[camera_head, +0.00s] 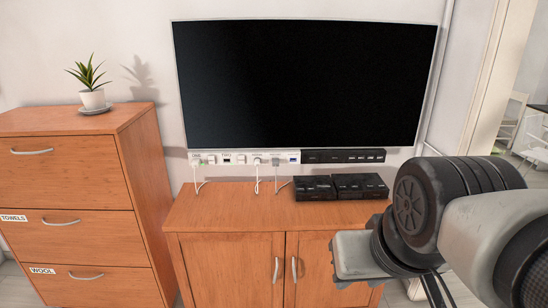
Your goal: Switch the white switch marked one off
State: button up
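A white strip (248,162) with several small switches and sockets runs along the wall just under the television. A small white switch (212,160) sits near its left end, and another white switch (241,159) is further right, past a dark fitting. The labels above them are too small to read surely, so I cannot tell which is marked one or whether it is on or off. My arm stands at the right, in front of the cabinet and apart from the strip. Its links show, but no gripper fingers can be made out.
A large black television (305,85) hangs above the strip. Plugs with cables hang from the strip. A black strip (343,156) continues it rightward. Two black boxes (315,188) sit on the wooden cabinet (235,205). A taller drawer unit (75,180) with a potted plant (93,98) stands left.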

aim_at(211, 159)
jog(key=i+j+u, duration=0.1)
jog(key=i+j, duration=0.25)
jog(key=i+j+u, duration=0.1)
jog(key=i+j, duration=0.15)
jog(key=i, duration=0.3)
jog(key=i+j+u, duration=0.1)
jog(key=i+j, duration=0.15)
jog(key=i, duration=0.2)
jog(key=i+j, duration=0.25)
jog(key=i, duration=0.2)
jog(key=u, duration=0.05)
